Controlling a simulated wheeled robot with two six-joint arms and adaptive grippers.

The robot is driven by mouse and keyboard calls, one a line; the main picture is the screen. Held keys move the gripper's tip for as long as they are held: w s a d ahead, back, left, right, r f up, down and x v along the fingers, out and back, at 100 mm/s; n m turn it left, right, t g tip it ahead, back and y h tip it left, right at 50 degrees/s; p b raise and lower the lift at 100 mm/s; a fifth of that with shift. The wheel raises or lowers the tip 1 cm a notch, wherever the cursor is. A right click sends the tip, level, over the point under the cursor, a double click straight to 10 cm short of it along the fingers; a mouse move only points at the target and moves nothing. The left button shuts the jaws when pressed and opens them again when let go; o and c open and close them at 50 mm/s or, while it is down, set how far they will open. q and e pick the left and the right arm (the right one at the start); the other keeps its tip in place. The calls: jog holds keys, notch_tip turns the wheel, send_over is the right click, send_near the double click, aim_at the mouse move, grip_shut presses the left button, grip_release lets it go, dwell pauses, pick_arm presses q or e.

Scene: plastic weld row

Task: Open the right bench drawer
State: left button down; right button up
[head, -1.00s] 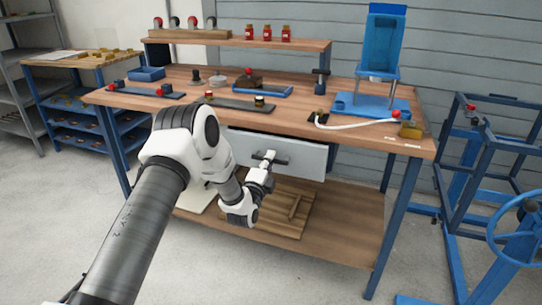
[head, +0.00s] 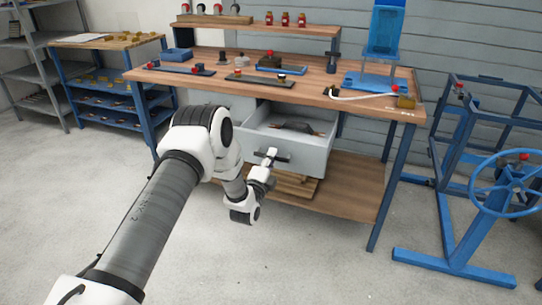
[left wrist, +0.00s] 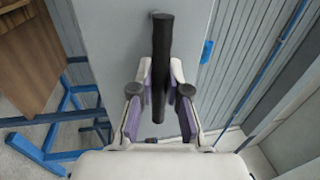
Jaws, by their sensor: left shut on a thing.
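The right bench drawer (head: 300,158) is a light grey box that stands well out from under the wooden bench top. Its inside shows from above, with a dark tool (head: 297,127) lying in it. My left gripper (head: 268,160) is at the drawer's front and shut on its dark bar handle. In the left wrist view the black handle (left wrist: 162,60) runs between the two fingers of my left gripper (left wrist: 161,97), with the grey drawer front (left wrist: 110,35) behind it. My right gripper is not in view.
The workbench (head: 200,88) carries switch strips, a blue tray and a blue press (head: 383,45). Slatted wood (head: 292,186) lies on the lower shelf (head: 350,190) below the drawer. A blue frame with a handwheel (head: 512,185) stands at the right. The floor in front is open.

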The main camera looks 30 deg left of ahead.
pick_arm(q)
jog(key=shift+s+d, duration=0.1)
jog(key=shift+s, duration=0.15)
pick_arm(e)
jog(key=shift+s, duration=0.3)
pick_arm(q)
jog(key=c, duration=1.1)
grip_release()
jog(key=shift+c, duration=0.2)
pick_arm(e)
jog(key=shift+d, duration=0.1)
pick_arm(q)
jog(key=v, duration=1.2)
jog(key=shift+f, duration=0.1)
